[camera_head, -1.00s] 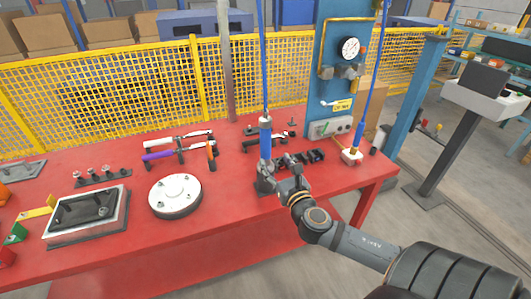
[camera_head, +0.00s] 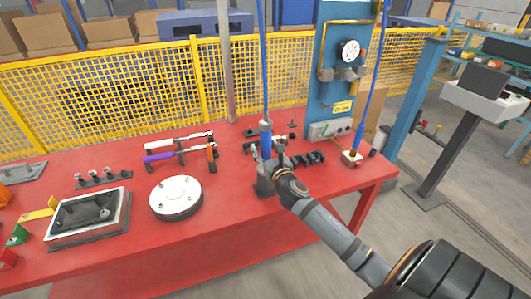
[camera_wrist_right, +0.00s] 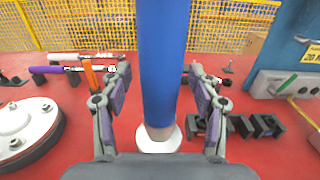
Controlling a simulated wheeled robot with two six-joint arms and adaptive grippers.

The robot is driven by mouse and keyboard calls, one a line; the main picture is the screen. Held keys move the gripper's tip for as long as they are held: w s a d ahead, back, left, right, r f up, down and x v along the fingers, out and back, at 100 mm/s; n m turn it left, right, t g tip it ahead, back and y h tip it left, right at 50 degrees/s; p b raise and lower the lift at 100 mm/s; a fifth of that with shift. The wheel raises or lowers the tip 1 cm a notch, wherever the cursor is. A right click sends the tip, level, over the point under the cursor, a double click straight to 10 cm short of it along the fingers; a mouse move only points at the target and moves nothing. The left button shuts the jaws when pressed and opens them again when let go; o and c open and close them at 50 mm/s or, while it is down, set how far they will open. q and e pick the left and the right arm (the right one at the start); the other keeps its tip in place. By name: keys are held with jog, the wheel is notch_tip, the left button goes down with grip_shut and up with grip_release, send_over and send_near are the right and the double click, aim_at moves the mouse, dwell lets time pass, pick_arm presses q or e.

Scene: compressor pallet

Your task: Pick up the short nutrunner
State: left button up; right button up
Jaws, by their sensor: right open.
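Gaps show on both sides, and I see no contact. The tool's lower end is partly hidden by the gripper and holder. My left gripper is not in view.
A round white-topped flange (camera_head: 175,196) and a framed tray (camera_head: 88,215) lie to the left. Wrench-like tools (camera_head: 180,150) lie behind. Black blocks (camera_head: 308,158) stand close on the right, near a second blue-lined tool (camera_head: 352,157). The table's front is clear.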

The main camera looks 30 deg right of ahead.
jog(key=shift+s, duration=0.15)
jog(key=shift+c, duration=0.2)
grip_shut()
jog(key=shift+r, duration=0.15)
